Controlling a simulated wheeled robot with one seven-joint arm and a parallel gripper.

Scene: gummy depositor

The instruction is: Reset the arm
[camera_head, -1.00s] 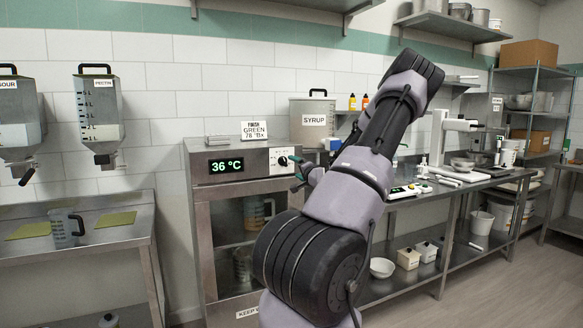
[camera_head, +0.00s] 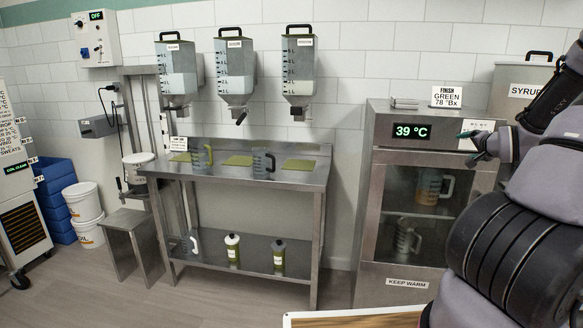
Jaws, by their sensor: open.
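My gripper (camera_head: 468,146) shows at the right, its teal-tipped fingers apart and nothing seen between them. It appears in front of the upper part of the warming cabinet (camera_head: 383,185); I cannot tell the gap between them. My arm (camera_head: 520,215) is bent, with a thick dark joint low at the right edge and a forearm rising to the upper right. Part of the arm runs out of the picture.
The cabinet reads 39 °C and its glass door (camera_head: 412,215) looks shut, with jugs inside. A board edge (camera_head: 350,318) is at the bottom.

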